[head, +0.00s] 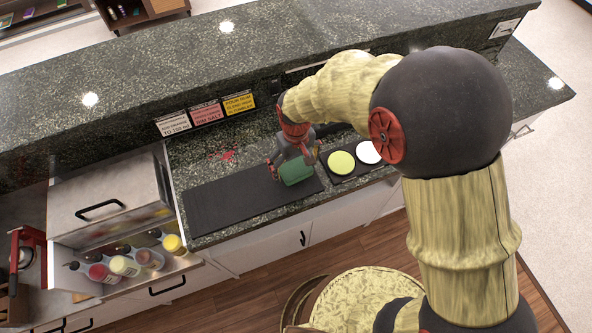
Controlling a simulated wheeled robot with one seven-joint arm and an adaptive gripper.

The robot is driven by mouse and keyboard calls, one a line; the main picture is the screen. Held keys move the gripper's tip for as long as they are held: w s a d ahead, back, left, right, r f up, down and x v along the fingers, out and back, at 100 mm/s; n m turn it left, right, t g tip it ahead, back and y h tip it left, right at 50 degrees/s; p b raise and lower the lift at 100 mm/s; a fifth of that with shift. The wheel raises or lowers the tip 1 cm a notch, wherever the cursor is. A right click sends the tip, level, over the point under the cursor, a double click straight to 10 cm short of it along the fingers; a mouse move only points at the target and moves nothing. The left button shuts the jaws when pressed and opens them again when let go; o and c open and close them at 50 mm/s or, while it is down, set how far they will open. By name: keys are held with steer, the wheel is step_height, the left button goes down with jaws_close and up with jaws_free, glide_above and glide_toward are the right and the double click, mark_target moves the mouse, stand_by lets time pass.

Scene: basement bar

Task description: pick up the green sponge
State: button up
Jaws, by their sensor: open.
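The green sponge (297,171) lies at the right end of a dark mat (225,206) on the lower counter. My gripper (292,172) is right at the sponge, reaching down from above with its fingers spread. One finger shows at the sponge's left side and the other near its upper right. The fingers are open. I cannot tell from this view whether either finger touches the sponge.
A small dark tray (345,174) with a yellow-green disc (341,162) and a white disc (369,152) is just right of the sponge. Signs (206,113) stand behind, below the raised granite ledge (200,75). Several bottles (125,266) stand at the left.

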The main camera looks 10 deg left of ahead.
steer(key=shift+f, duration=0.4)
steer(key=shift+c, duration=0.9)
steer(key=c, duration=0.6)
steer(key=shift+r, duration=0.15)
